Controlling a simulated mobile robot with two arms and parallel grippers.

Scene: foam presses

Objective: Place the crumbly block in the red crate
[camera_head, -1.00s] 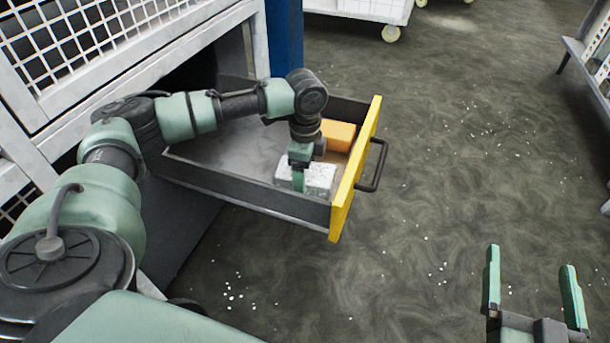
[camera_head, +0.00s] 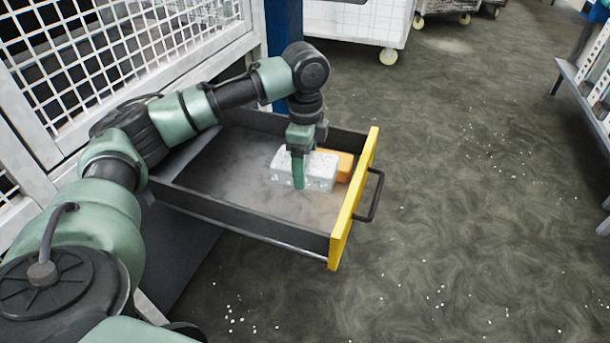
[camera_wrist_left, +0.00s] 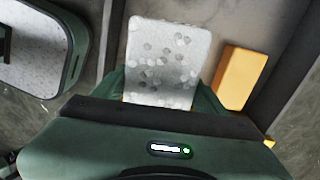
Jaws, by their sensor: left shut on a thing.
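The crumbly block is a white speckled block (camera_head: 320,172) with grey pits on its face, also seen in the left wrist view (camera_wrist_left: 160,62). My left gripper (camera_head: 301,174) is shut on it from above, with a finger on each side in the left wrist view. The block is over the open drawer (camera_head: 225,213) and partly covers the orange block in the head view. It appears lifted off the drawer floor. The red crate is not in view. My right gripper is not in view.
An orange block (camera_head: 345,163) lies in the drawer near its yellow front (camera_head: 354,200), which has a dark handle (camera_head: 374,195). White mesh panels (camera_head: 130,55) stand at the left. A white cart (camera_head: 370,22) is at the back, a rack at the right. The floor between is clear.

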